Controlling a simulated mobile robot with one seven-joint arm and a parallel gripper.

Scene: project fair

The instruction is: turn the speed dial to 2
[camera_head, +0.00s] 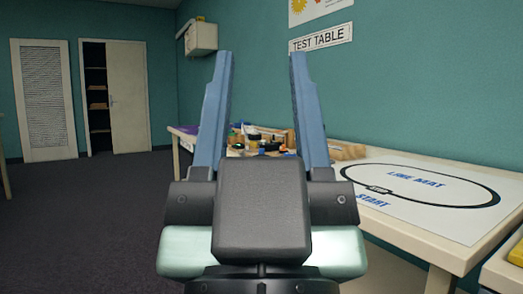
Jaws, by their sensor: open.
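My gripper (259,56) is raised in the middle of the view, its two long blue fingers spread wide apart with nothing between them. No speed dial can be made out. Small mixed objects (255,135) are clustered on the far part of the test table (455,248), seen between the fingers. They are too small and partly hidden by my gripper to tell whether a dial is among them.
A white line mat (430,185) with a black oval track lies on the table to the right. A yellow item (516,253) is at the lower right edge. A half-open cupboard (127,97) stands at the back left. Dark carpet (80,225) is clear at left.

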